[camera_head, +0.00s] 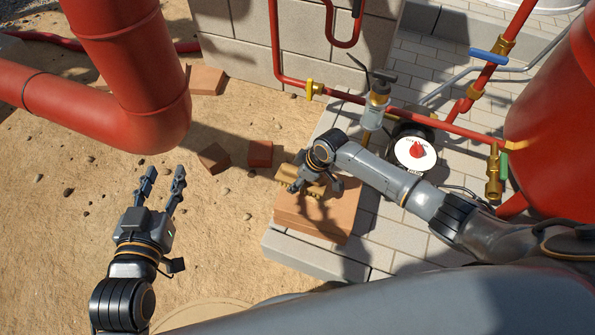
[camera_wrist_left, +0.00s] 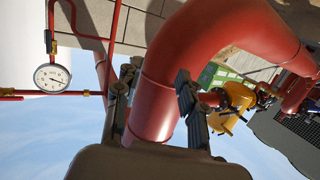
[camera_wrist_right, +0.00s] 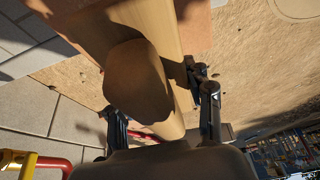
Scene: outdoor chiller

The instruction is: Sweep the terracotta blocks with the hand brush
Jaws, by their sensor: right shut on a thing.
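My right gripper (camera_head: 318,186) is shut on the tan wooden hand brush (camera_head: 288,174) above a terracotta slab (camera_head: 322,217) on the paving's corner. Whether the brush touches the slab is unclear. The right wrist view shows the brush (camera_wrist_right: 152,25) between the fingers, partly in shadow. Terracotta blocks lie on the sand: a tilted one (camera_head: 213,157), a small one (camera_head: 260,153) left of the brush, and one (camera_head: 206,80) by the grey wall. My left gripper (camera_head: 166,180) is open and empty over the sand at the left, apart from the blocks.
A thick red pipe (camera_head: 125,75) hangs at the upper left, and it fills much of the left wrist view (camera_wrist_left: 205,45). Open sand lies at lower left.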

